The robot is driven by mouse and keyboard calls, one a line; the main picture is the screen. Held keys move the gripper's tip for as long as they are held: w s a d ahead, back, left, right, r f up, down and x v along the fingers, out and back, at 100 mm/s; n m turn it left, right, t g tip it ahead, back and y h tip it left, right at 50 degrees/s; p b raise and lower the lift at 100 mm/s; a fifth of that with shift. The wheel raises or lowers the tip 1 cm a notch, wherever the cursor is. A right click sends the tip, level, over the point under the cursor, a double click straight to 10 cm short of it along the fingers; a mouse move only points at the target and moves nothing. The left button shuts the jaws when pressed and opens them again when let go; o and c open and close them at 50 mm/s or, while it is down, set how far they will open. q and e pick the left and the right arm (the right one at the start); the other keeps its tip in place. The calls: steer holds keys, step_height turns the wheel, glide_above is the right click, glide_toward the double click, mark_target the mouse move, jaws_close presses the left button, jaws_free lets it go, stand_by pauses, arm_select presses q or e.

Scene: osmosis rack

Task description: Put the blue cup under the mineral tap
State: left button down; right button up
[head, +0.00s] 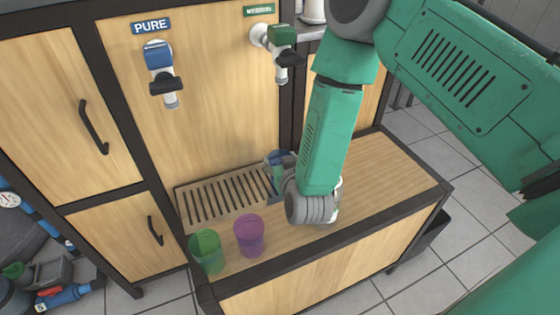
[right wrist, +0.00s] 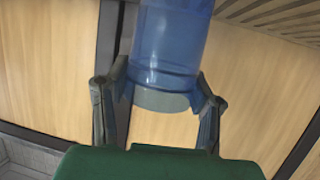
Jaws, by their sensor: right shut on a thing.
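The blue cup (right wrist: 168,45) is clear and sits between the two fingers of my right gripper (right wrist: 158,100) in the right wrist view. The gripper is shut on it. In the head view my right gripper (head: 283,172) is at the right end of the slatted drip grate, and my arm hides much of the cup. I cannot tell whether the cup touches the grate. The mineral tap (head: 283,42) is the green-bodied one at the upper right, under a green sign (head: 260,10), above the cup's area. My left gripper is not in view.
A purple cup (head: 249,236) and a green cup (head: 206,252) stand on the wooden counter's front left. The slatted grate (head: 225,198) is left of the gripper. A blue tap (head: 160,65) hangs under the PURE sign (head: 151,26). The counter (head: 385,180) is clear at right.

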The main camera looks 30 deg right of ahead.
steer(key=shift+f, duration=0.1)
steer(key=o, duration=0.8)
steer(key=shift+s+r, duration=0.2)
steer(key=p+v, duration=0.2)
steer(key=v, duration=0.5)
